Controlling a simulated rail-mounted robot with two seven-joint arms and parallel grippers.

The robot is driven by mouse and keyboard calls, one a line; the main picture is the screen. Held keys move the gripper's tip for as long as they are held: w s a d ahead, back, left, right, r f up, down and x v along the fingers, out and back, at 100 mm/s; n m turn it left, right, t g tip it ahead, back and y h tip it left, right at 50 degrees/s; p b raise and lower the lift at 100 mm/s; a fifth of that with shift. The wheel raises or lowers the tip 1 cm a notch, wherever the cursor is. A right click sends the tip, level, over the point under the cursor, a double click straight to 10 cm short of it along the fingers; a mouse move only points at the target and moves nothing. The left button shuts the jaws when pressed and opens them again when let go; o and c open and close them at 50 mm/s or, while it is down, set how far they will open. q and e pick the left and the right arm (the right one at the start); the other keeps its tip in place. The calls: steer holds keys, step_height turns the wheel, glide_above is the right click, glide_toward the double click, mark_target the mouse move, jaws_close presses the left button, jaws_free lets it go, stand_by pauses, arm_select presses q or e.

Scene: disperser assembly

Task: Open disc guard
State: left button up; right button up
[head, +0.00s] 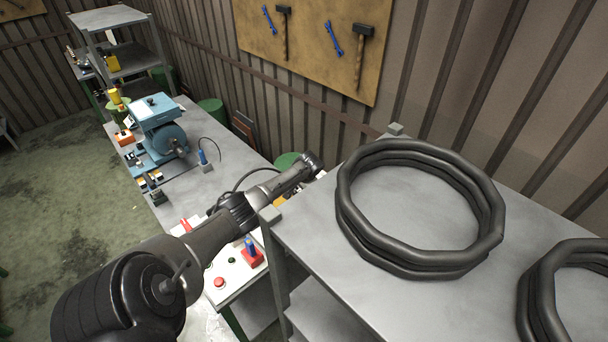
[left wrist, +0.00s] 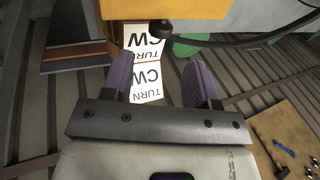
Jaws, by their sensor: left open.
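My left arm crosses the head view from the bottom left, and its gripper end (head: 308,168) is over the bench's far right, beside the grey shelf. In the left wrist view my left gripper (left wrist: 160,80) is open, its two purple finger pads apart with nothing between them. A black rod with a round knob (left wrist: 165,29) lies beyond the fingertips, apart from them. A yellow-orange panel (left wrist: 180,8) is behind it. White "TURN CW" labels (left wrist: 146,82) show between the fingers. I cannot tell which part is the disc guard. My right gripper is not in view.
A grey shelf (head: 310,232) with thick black hose coils (head: 415,255) stands close on the right. A blue machine (head: 160,130) is on the bench's (head: 225,170) far left. A red button (head: 219,282) is on a white panel by my arm. Tool boards hang on the wall.

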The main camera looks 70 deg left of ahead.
arm_select(q)
steer(key=v, duration=0.7)
steer(key=shift+r, duration=0.2)
steer(key=shift+d, duration=0.1)
stand_by(0.4)
